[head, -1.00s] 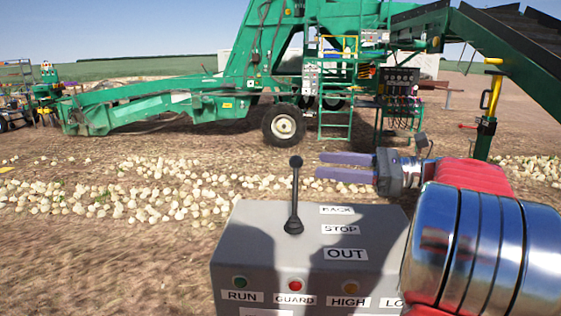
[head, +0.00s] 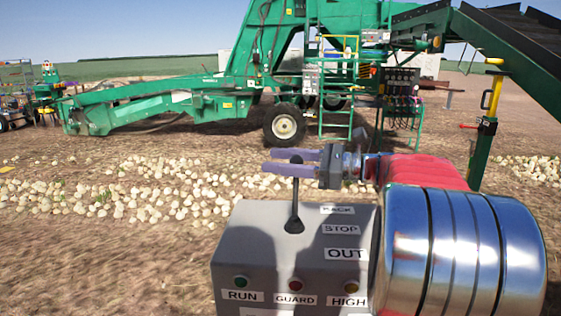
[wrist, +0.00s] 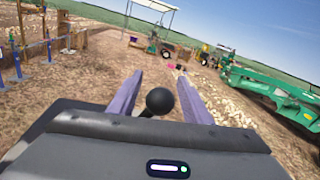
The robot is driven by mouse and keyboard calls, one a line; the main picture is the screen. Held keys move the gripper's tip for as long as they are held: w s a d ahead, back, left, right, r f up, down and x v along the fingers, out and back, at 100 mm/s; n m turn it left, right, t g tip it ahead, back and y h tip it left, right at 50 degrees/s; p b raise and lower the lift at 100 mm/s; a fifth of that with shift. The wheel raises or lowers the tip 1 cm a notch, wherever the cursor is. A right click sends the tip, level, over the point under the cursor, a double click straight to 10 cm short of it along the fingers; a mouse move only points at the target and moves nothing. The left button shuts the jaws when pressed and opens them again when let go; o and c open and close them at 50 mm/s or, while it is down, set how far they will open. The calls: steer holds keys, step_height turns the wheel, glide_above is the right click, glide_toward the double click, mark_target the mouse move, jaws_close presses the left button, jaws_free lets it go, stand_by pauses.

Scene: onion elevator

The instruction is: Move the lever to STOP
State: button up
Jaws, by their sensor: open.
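The lever (head: 294,210) is a black stick on top of a grey control box (head: 250,244). It stands nearly upright, with its base left of the STOP label (head: 341,230). My gripper (head: 278,162) is open, its two purple fingers pointing left at the height of the lever's knob. In the head view the near finger partly covers the upper lever. In the wrist view the round black knob (wrist: 160,101) sits between the two open fingers (wrist: 160,92), close to the gripper body. I cannot tell whether a finger touches it.
The box top also has BACK and OUT labels; its front has RUN, GUARD and HIGH buttons. My arm covers the box's right side. A green onion elevator (head: 245,85) stands behind, with scattered onions (head: 120,195) on the ground between. Left of the box is open ground.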

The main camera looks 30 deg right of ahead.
steer(key=shift+c, duration=0.5)
jaws_close()
